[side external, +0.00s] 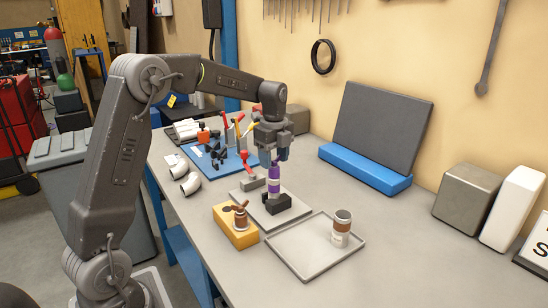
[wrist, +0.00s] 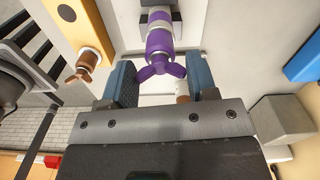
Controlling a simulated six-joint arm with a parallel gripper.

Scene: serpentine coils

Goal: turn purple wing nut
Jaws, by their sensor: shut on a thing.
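The purple wing nut (wrist: 161,70) sits at the end of a purple and white cylindrical body (wrist: 159,38) in the wrist view. In the side view, this body (side external: 274,180) stands upright in a black holder (side external: 278,204) on a grey tray (side external: 250,203). My gripper (side external: 273,157) points down from above it. In the wrist view, the blue-grey fingers of my gripper (wrist: 161,79) are on both sides of the wing nut, shut on its two wings. In the side view, the fingers partly hide the wing nut.
An orange block (side external: 236,234) with a brown wing-nut fitting (side external: 241,216) stands close by, left of the holder. An empty-looking tray (side external: 290,258) bears a brown and white jar (side external: 341,229). A blue mat (side external: 212,176) with several fittings lies behind.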

